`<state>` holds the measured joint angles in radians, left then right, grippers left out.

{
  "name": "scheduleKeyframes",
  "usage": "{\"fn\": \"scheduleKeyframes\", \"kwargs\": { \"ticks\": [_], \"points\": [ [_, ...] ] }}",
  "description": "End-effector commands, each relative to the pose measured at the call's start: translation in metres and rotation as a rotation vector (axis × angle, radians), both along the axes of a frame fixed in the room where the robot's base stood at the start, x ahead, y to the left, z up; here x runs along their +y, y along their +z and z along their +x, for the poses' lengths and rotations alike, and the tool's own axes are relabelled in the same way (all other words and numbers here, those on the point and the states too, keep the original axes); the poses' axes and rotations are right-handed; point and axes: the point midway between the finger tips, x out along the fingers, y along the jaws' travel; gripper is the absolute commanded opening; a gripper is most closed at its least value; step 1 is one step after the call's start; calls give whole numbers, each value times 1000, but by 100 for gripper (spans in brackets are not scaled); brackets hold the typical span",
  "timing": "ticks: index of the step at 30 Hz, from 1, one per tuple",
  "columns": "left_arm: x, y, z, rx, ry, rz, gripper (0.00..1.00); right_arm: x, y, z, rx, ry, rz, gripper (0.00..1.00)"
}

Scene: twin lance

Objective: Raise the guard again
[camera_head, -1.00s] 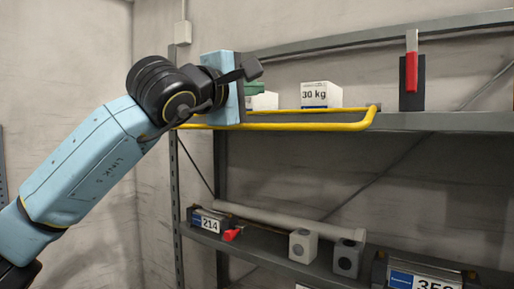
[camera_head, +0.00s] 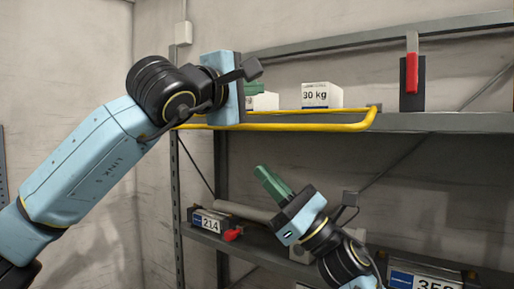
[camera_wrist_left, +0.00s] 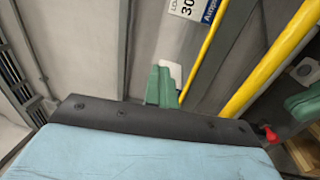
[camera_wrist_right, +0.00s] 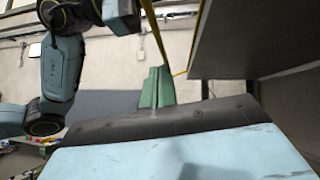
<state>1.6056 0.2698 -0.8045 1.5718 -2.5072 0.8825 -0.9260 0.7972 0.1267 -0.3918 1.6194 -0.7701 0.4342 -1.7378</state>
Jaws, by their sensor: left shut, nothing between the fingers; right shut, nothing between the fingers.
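The guard is a yellow tube frame (camera_head: 300,126) along the front of the upper shelf; it appears to stick out roughly level from the shelf edge. It also shows in the left wrist view (camera_wrist_left: 265,75) and the right wrist view (camera_wrist_right: 155,30). My left gripper (camera_head: 254,88) is shut and empty, above the guard's left part; its wrist hides part of the bar. My right gripper (camera_head: 266,178) is shut and empty, below the front bar and apart from it in the head view. Its green fingers point up and left.
A white 30 kg box (camera_head: 321,95) stands on the upper shelf (camera_head: 445,122). A red-handled black bracket (camera_head: 412,80) stands right of it. The lower shelf holds a box marked 214 (camera_head: 209,221), a red handle (camera_head: 232,234) and a grey tube (camera_head: 245,211). Open space lies between the shelves.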

Motion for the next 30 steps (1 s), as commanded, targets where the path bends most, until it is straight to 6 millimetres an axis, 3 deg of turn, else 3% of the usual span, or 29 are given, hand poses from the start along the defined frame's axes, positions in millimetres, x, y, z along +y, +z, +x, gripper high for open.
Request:
{"fn": "scheduleKeyframes", "kwargs": {
  "ticks": [4, 12, 25, 30],
  "points": [
    [0, 0, 0, 0, 0, 0, 0, 19, 23, 8, -3, 0, -1, 0],
    [0, 0, 0, 0, 0, 0, 0, 21, 53, 3, 0, 0, 0, 0],
    [0, 0, 0, 0, 0, 0, 0, 21, 57, 2, 2, 0, 0, 0],
    [0, 0, 0, 0, 0, 0, 0, 24, 70, -2, 0, 0, 0, 0]
  ]
}}
